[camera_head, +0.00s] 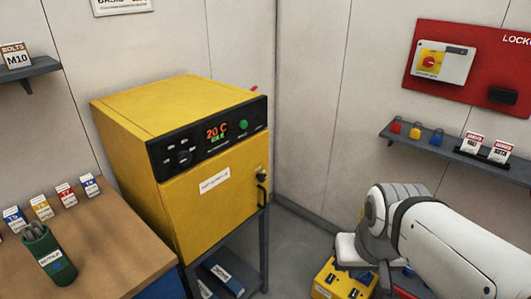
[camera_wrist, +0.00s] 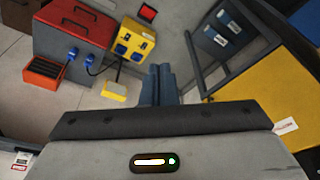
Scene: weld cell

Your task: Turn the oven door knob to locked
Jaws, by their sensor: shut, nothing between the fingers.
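The yellow oven (camera_head: 135,125) stands on a dark stand against the back wall, its door (camera_head: 215,205) closed. A small dark door knob (camera_head: 261,175) sits at the door's right edge, just above a black handle; its exact turn is too small to tell. In the wrist view the yellow oven (camera_wrist: 265,90) fills the right side, and the knob is not visible there. My gripper (camera_wrist: 160,72) points at the floor area beside the oven stand, its two fingers together and empty, apart from the oven. In the head view my arm is at the lower right, and the fingers are hidden.
A wooden bench (camera_head: 100,235) with a green cup (camera_head: 42,250) of rods is at left. A red lockout board (camera_head: 470,65) and shelf (camera_head: 455,153) are on the right wall. A red machine (camera_wrist: 72,35) and yellow box (camera_wrist: 130,42) stand on the floor.

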